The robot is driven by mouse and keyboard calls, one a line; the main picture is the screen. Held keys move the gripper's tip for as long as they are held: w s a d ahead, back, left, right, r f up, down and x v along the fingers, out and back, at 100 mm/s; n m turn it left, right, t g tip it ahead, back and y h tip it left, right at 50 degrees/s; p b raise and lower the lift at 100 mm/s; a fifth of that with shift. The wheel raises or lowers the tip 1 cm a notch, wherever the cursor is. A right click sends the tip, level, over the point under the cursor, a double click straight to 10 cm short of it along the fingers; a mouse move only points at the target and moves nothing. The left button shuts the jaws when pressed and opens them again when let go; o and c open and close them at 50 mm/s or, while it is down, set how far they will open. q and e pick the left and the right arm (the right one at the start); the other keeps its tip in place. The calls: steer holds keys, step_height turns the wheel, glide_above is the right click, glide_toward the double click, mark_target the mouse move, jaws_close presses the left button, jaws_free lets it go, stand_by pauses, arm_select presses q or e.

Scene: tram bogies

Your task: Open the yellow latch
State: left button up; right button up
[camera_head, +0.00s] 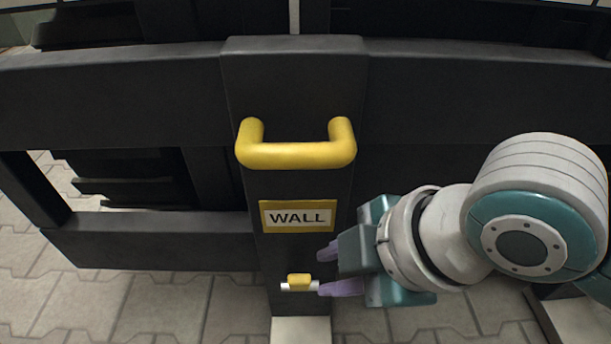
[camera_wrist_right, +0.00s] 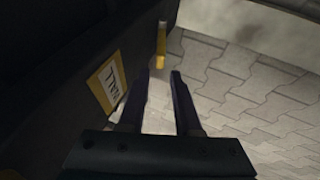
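The yellow latch (camera_head: 299,282) is a small yellow piece on a short silver bar, low on the dark post under the WALL sign. In the right wrist view, a yellow strip that looks like the latch (camera_wrist_right: 161,42) lies just beyond the fingertips. My right gripper (camera_head: 322,271) comes in from the right, to the right of the latch. Its two purple fingers are apart with nothing between them. The lower fingertip is close to the bar's right end; I cannot tell whether they touch. The gap between the fingers also shows in the right wrist view (camera_wrist_right: 160,77). My left gripper is out of view.
A thick yellow handle (camera_head: 297,155) sticks out of the post above the yellow-framed WALL sign (camera_head: 297,216). Dark horizontal beams (camera_head: 120,95) run to both sides of the post. Grey paving (camera_head: 150,305) shows below, open in front of the lower beam.

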mark_target(304, 280)
steer(key=b+x, duration=0.7)
steer(key=x, duration=0.1)
steer(key=shift+a+f, duration=0.15)
steer(key=shift+f, duration=0.1)
steer(key=shift+w+a+f+b, duration=0.1)
steer(key=shift+a+f+b, duration=0.2)
steer(key=shift+b, duration=0.2)
steer(key=shift+d, duration=0.1)
steer(key=shift+c, duration=0.4)
jaws_close()
